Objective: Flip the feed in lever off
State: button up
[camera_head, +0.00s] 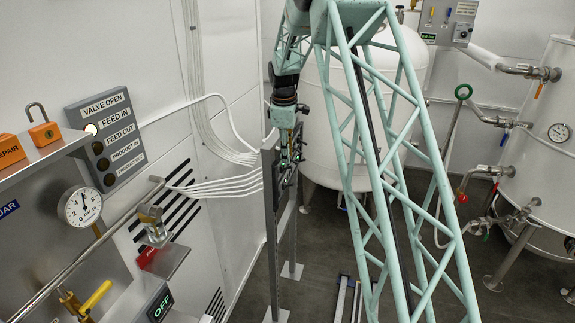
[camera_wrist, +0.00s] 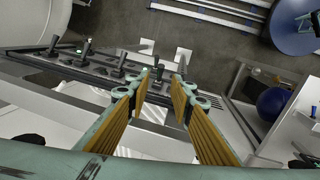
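A dark control panel (camera_head: 268,185) stands upright on a stand in the middle of the head view. In the wrist view, its strip (camera_wrist: 100,68) carries several small black levers in a row. One lever (camera_wrist: 158,72) shows between my fingertips, with a small green light at it; I cannot tell whether they touch. Another lever (camera_wrist: 85,47) is at the left, near a green light. The lever labels are not readable, so I cannot tell which is feed in. My gripper (camera_wrist: 162,88) is open and empty over the panel; it also shows at the panel in the head view (camera_head: 291,150).
A "valve open" sign (camera_head: 105,138) on the left wall lists feed in, feed out, product in and product out; its top lamp looks brightest. A white tank (camera_head: 335,130) stands behind the panel, a second tank (camera_head: 540,150) at the right.

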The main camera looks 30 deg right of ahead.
aim_at(288, 168)
jog(key=shift+w+d+f+p, duration=0.1)
jog(key=shift+w+f, duration=0.05)
jog(key=shift+f, duration=0.8)
jog(key=shift+w+d+f+p, duration=0.1)
jog(key=shift+w+f+p, duration=0.05)
jog(key=shift+f, duration=0.85)
jog(key=shift+w+d+f+p, duration=0.1)
jog(key=shift+w+f, duration=0.05)
jog(key=shift+f, duration=0.8)
grip_shut()
